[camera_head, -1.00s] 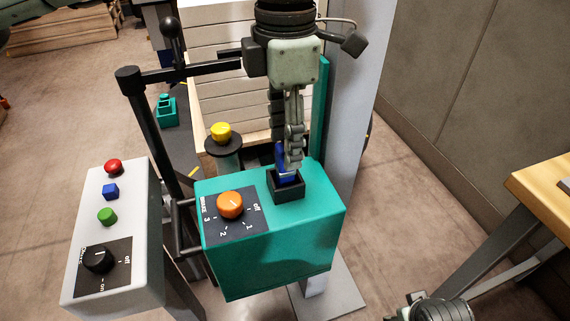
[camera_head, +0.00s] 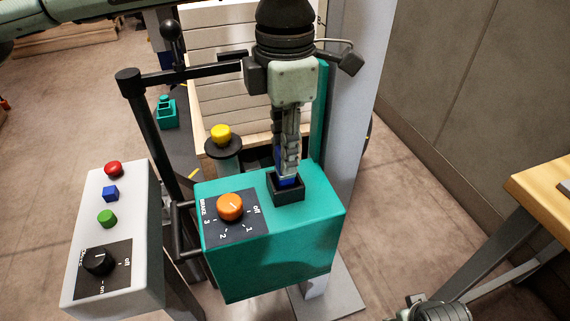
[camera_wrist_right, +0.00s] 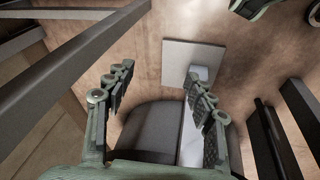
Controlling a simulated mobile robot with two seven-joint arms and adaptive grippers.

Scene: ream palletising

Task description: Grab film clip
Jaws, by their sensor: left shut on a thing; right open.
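The film clip (camera_head: 289,182) is a blue piece standing in a black square holder (camera_head: 288,192) on top of the teal box (camera_head: 290,245). My left gripper (camera_head: 287,168) points down from above and is shut on the clip. The clip's lower part is hidden inside the holder, and the fingers cover much of its upper part. My right gripper shows in the right wrist view (camera_wrist_right: 160,95), open with nothing between its fingers. In the head view only a part of the right arm shows at the bottom right edge.
The teal box carries an orange knob (camera_head: 230,206). A white control box (camera_head: 130,235) with buttons and a black knob stands to its left. A yellow button (camera_head: 221,135) sits behind. A grey column (camera_head: 352,110) rises at the right, and a wooden table (camera_head: 545,180) lies far right.

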